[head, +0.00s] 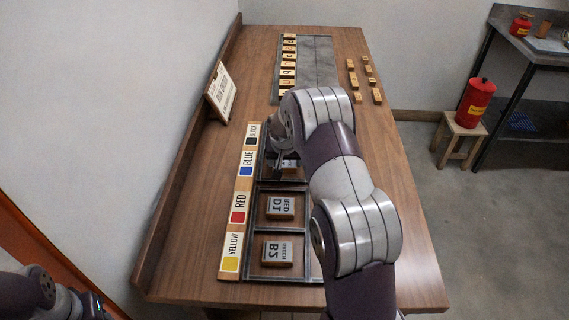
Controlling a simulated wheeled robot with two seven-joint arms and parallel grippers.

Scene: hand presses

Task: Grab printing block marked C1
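My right arm reaches over the table, and my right gripper (279,168) points down at the tray (254,222) in its far part. A pale block (291,164) there is mostly hidden behind the gripper and arm; its marking cannot be read, so I cannot tell whether it is C1. I cannot tell whether the fingers touch it or how far apart they are. Nearer in the tray lie a block with mirrored letters reading RED D1 (280,207) and one reading GREEN B2 (277,251). Part of my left arm shows at the bottom left, away from the tray; its fingers are not clear.
A colour label strip (236,214) runs along the tray's left side. A sign (220,92) stands at the table's left edge. A grey rack (317,62) with letter blocks is at the far end, with several small wooden blocks (352,78) to its right.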

